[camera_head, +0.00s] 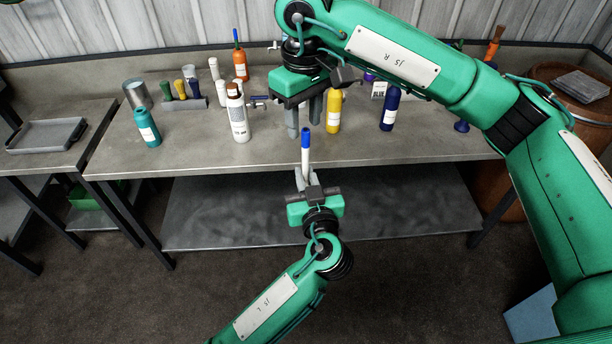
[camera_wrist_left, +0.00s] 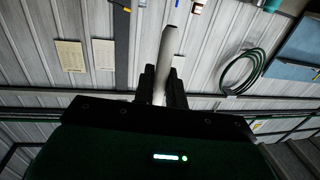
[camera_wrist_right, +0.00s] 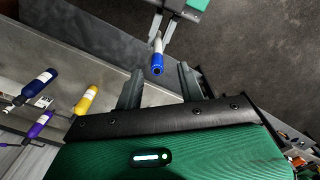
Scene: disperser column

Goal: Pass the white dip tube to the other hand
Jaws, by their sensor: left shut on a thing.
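The white dip tube (camera_head: 306,161) stands roughly upright with a blue end (camera_head: 305,138) at the top. My left gripper (camera_head: 307,180) is shut on its lower part, in front of the bench. In the left wrist view the tube (camera_wrist_left: 165,58) rises from between the fingers. My right gripper (camera_head: 304,122) is open and points down, just above and behind the blue end. In the right wrist view the blue end (camera_wrist_right: 157,63) faces the camera, beyond the space between the open right fingers (camera_wrist_right: 160,83). I see nothing between those fingers.
The bench (camera_head: 214,166) lies behind. It carries a white bottle (camera_head: 238,118), a yellow bottle (camera_head: 334,110), a dark blue bottle (camera_head: 390,108) and a teal bottle (camera_head: 147,128). A lower shelf (camera_head: 400,205) runs beneath. The space around the tube in front of the bench is clear.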

